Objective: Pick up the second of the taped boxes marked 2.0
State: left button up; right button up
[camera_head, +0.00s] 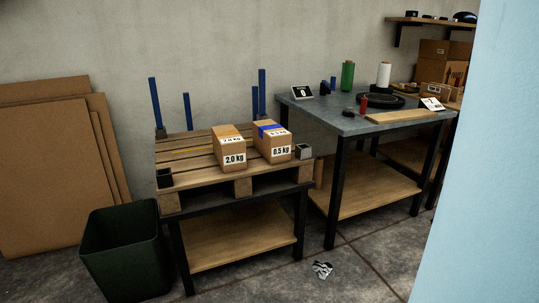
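A brown taped box marked "2.0 kg" (230,147) stands on a wooden pallet (183,177) on a low table. It has orange-brown tape across its top and sits left of a second box. That second box (271,143) is marked "0.5 kg" and has blue tape on its top. The two boxes stand side by side, with a narrow gap at the front. I see only one box whose front reads 2.0. Neither of my grippers shows in the head view.
Blue posts (155,103) rise at the pallet's corners. A dark green bin (125,255) stands at the table's front left. A grey workbench (322,119) with spools and tools is on the right. A pale blue surface (490,170) blocks the right edge. Crumpled paper (322,270) lies on the floor.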

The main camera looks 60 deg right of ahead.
aim_at(230, 147)
jog(key=l+z, duration=0.15)
jog(key=z, duration=1.6)
